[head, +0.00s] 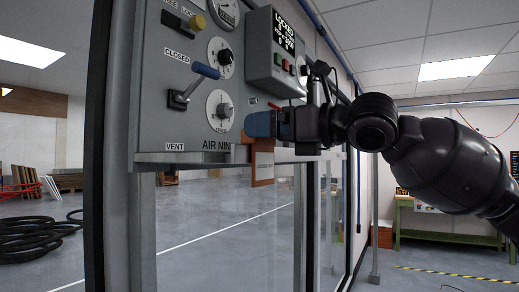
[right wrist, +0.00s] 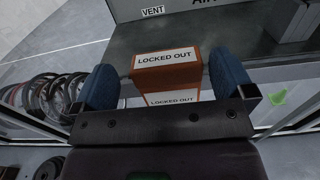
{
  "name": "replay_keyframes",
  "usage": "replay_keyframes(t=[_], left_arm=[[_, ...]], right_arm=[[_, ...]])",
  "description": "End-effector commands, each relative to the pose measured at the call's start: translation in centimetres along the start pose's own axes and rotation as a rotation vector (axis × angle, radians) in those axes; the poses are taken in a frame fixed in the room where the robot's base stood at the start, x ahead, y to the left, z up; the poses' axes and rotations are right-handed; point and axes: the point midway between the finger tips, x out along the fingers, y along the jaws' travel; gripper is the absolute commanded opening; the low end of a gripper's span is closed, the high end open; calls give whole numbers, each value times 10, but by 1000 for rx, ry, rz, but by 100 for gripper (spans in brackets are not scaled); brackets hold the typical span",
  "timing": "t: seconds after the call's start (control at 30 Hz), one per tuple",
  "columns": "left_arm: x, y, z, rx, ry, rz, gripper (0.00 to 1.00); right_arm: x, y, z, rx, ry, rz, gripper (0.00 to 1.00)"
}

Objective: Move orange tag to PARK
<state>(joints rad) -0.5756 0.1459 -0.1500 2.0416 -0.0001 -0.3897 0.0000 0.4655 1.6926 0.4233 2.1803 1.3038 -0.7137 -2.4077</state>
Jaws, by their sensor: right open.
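The orange tag (head: 262,170) hangs at the lower edge of the grey control panel (head: 180,120), below my right gripper (head: 262,124). In the right wrist view the orange tag (right wrist: 166,72) reads "LOCKED OUT" and lies between the two blue fingers of my right gripper (right wrist: 164,82). Gaps show between the tag and both fingers, so the gripper is open around it. The gripper hides the tag's upper part in the head view. No label reading PARK is visible. My left gripper is out of view.
Clear glass panes stand below. A black hose coil (head: 38,235) lies at left; a green bench (head: 445,210) stands at right.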

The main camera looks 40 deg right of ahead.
Motion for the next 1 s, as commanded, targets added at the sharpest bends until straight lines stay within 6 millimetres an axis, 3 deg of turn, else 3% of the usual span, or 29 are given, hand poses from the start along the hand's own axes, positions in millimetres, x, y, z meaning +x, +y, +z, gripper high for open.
replay_keyframes(t=[0.1, 0.3, 0.6, 0.97, 1.0], left_arm=[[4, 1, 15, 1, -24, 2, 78], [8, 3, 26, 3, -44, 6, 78], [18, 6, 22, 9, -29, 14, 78], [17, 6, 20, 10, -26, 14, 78], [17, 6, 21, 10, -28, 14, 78]], right_arm=[[13, -3, -6, -2, 7, -3, 100], [29, -6, -8, -1, 8, -3, 100], [44, -6, -6, 0, 6, -3, 100], [45, -4, -2, 0, 0, -1, 100], [45, -4, -2, 0, 0, -1, 94]])
